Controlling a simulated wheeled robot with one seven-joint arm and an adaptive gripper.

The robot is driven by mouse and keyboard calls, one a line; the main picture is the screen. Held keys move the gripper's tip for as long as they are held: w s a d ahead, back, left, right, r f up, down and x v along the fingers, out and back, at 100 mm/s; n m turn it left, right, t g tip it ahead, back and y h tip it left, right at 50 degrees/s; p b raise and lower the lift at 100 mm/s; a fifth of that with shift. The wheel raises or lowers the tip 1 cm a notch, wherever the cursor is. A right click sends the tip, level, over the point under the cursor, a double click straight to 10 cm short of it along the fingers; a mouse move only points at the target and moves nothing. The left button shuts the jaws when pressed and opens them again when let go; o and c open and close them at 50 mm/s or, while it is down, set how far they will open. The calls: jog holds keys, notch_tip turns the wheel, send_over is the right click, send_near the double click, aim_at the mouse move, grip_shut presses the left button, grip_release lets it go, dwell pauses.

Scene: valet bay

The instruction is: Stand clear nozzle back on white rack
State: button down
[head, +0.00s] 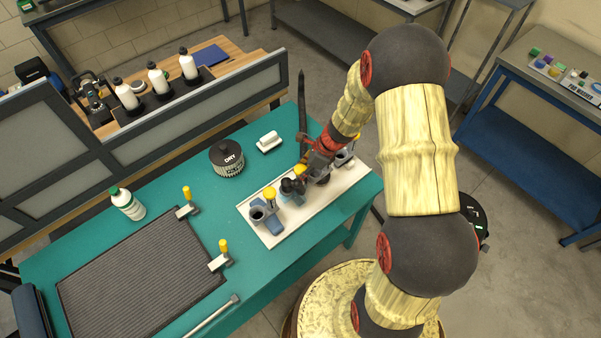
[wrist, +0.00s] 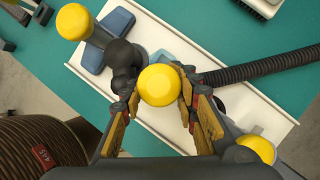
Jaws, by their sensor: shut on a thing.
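My gripper (head: 303,164) is over the white rack (head: 338,199) on the teal table. In the wrist view its fingers (wrist: 158,98) are shut on the yellow knob (wrist: 158,85) of a nozzle. A pale-blue, see-through part (wrist: 160,58) shows just beyond that knob, and it seems to belong to the held nozzle. The knob and fingers hide the nozzle's lower end, so I cannot tell whether it touches the rack. A blue nozzle with a yellow knob (wrist: 75,20) and a dark piece (wrist: 123,56) stand close to its left. Another yellow knob (wrist: 257,150) is at the right.
A black hose (head: 302,100) runs behind my gripper. A black tub (head: 227,158) and a white brush (head: 269,141) stand behind the rack. Two yellow-knobbed tools (head: 186,210) (head: 218,262) lie by the ribbed mat (head: 140,275). A white bottle (head: 127,203) is at the left.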

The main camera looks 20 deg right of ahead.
jog(key=shift+f, duration=0.45)
dwell(0.4)
jog(key=c, duration=1.3)
grip_release()
jog(key=shift+o, duration=1)
jog(key=o, duration=0.3)
jog(key=shift+r, duration=0.1)
jog(key=shift+r+p, duration=3.75)
jog(key=shift+r, duration=0.7)
